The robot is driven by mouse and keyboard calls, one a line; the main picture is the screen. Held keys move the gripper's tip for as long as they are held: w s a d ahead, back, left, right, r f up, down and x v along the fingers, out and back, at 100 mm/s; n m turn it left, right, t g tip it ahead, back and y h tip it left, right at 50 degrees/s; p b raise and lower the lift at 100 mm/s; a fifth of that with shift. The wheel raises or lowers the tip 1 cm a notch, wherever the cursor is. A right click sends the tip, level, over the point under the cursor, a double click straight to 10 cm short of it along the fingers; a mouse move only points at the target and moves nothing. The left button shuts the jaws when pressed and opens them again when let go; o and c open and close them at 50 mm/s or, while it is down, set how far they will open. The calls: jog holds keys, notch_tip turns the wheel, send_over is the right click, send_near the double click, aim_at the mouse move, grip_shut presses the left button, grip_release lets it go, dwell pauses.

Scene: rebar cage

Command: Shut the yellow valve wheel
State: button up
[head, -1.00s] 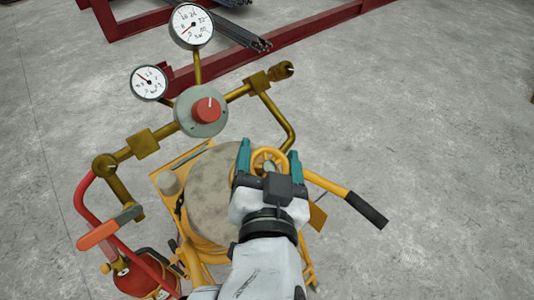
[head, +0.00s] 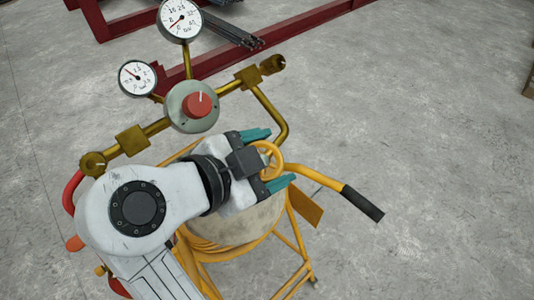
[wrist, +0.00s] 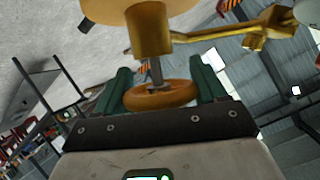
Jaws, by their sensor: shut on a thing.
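The yellow valve wheel (head: 268,160) sits on top of the gas cylinder (head: 235,226), below the regulator. My gripper (head: 272,160) reaches it from the left, with one teal finger on the far side and one on the near side. In the wrist view the wheel (wrist: 160,96) lies between the two green fingers, on a grey stem under a brass fitting. My gripper is shut on the wheel's rim. Part of the wheel is hidden by my gripper body in the head view.
The regulator (head: 192,106) with two gauges (head: 180,20) and brass pipes stands just behind my gripper. A yellow cart handle with a black grip (head: 362,203) sticks out to the right. Red steel beams (head: 290,38) lie behind.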

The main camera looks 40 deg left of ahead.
jog(key=shift+s+f+m+g+h+p, duration=0.1)
jog(key=shift+f+m+g+h+p, duration=0.1)
jog(key=shift+m+g+h, duration=0.35)
jog(key=shift+s+f+m+g+h+p, duration=0.15)
jog(key=shift+m+g+h, duration=0.2)
jog(key=shift+m+h, duration=0.3)
jog(key=shift+d+m+g+h, duration=0.1)
jog(key=shift+m+g+h, duration=0.4)
jog(key=shift+f+p, duration=0.1)
jog(key=shift+p, duration=0.2)
jog(key=o, duration=1)
jog(key=shift+w, duration=0.1)
jog(key=shift+r, duration=0.2)
jog(key=b+v, duration=0.1)
jog(key=v, duration=0.9)
jog(key=shift+s+a+r, duration=0.15)
jog(key=shift+s+a, duration=0.05)
jog(key=shift+s, duration=0.1)
